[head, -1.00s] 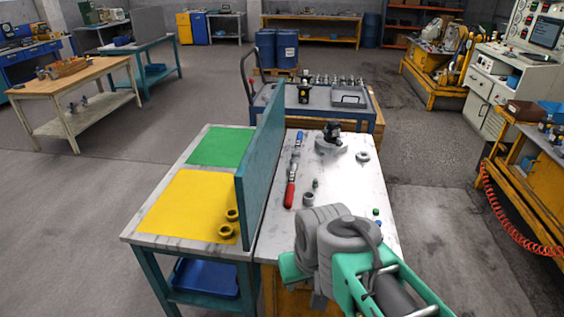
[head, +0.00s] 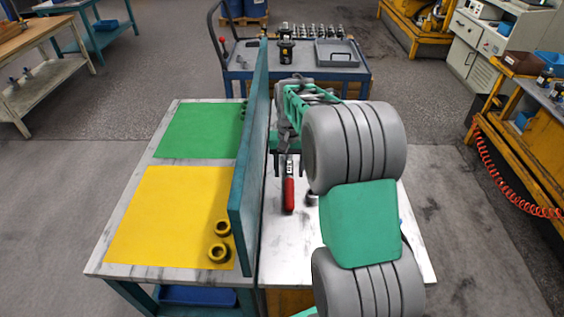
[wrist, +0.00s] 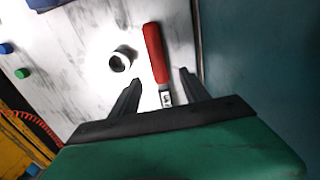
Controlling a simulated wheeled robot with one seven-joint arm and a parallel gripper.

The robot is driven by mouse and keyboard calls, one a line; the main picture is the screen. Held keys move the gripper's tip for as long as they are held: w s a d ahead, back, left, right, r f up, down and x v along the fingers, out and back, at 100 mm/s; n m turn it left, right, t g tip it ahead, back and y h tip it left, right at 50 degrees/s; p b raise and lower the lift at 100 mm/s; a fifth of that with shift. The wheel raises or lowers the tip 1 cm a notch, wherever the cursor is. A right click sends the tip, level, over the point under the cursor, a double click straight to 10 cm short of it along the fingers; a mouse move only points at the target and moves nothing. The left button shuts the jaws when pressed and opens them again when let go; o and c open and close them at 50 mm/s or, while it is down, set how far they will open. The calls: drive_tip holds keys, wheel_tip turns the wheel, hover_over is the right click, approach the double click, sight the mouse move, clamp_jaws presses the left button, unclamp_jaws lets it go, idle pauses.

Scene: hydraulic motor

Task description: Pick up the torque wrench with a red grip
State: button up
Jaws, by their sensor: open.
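The torque wrench with the red grip (head: 289,194) lies on the white tabletop (head: 285,245), close to the teal divider panel. In the wrist view its red grip (wrist: 155,55) points away from me and its metal shank lies between my fingers. My gripper (head: 288,163) is above the wrench, with its open fingers pointing down. In the wrist view my gripper (wrist: 160,76) has one finger on each side of the wrench, and a gap shows on both sides. The wrench's far end is hidden behind my gripper in the head view.
The teal divider (head: 252,170) stands just left of the wrench. A metal ring (wrist: 121,58) lies beside the red grip, with small green (wrist: 23,73) and blue (wrist: 6,48) pieces farther off. Beyond the divider are green (head: 198,130) and yellow (head: 165,215) mats.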

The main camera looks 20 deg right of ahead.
sight(289, 184)
drive_tip(key=f, duration=0.4)
drive_tip(key=f+p, duration=0.1)
drive_tip(key=f, duration=0.3)
drive_tip(key=shift+w+d, duration=0.2)
clamp_jaws()
idle(1.0)
